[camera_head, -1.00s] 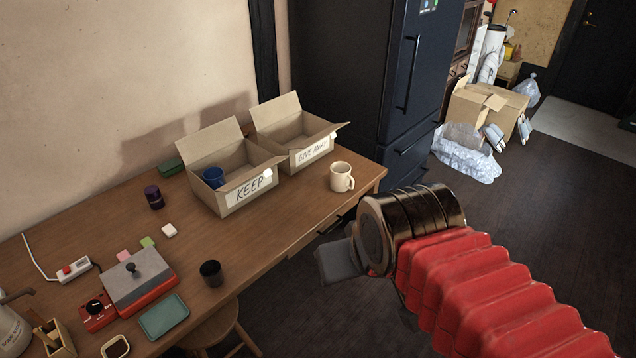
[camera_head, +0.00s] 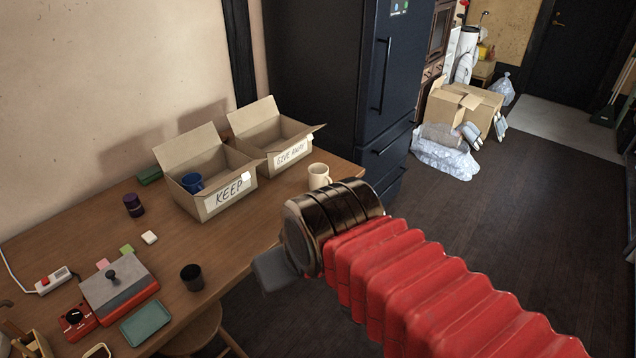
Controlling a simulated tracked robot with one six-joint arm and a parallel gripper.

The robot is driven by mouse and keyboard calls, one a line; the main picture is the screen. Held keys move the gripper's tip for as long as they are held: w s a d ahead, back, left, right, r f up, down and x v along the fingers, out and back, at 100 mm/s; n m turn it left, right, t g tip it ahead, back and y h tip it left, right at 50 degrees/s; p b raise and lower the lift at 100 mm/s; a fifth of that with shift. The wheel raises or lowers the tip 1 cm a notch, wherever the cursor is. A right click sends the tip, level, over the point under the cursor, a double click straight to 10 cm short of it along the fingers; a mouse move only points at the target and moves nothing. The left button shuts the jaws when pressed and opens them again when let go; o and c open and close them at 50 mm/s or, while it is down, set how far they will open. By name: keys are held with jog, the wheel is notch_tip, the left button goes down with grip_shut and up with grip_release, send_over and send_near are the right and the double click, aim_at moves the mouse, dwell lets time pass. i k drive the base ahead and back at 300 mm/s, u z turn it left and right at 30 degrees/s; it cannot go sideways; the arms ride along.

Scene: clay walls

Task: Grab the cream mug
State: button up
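The cream mug (camera_head: 319,176) stands upright on the wooden table (camera_head: 245,232) near its right end, beside the GIVE AWAY box. My gripper (camera_head: 272,270) shows as a grey end piece past the dark wrist ring, in front of the table's edge and nearer to me than the mug. It is apart from the mug. Its fingers are not clear enough to tell whether it is open or shut.
The open KEEP box (camera_head: 208,172) holds a blue mug (camera_head: 192,182). The open GIVE AWAY box (camera_head: 272,140) stands beside it. A dark cup (camera_head: 192,277) stands near the table's front edge. A dark fridge (camera_head: 345,90) rises behind the table's right end.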

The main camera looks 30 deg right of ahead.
aim_at(318, 172)
jog(key=z, duration=0.05)
jog(key=i, duration=1)
jog(key=u, duration=0.05)
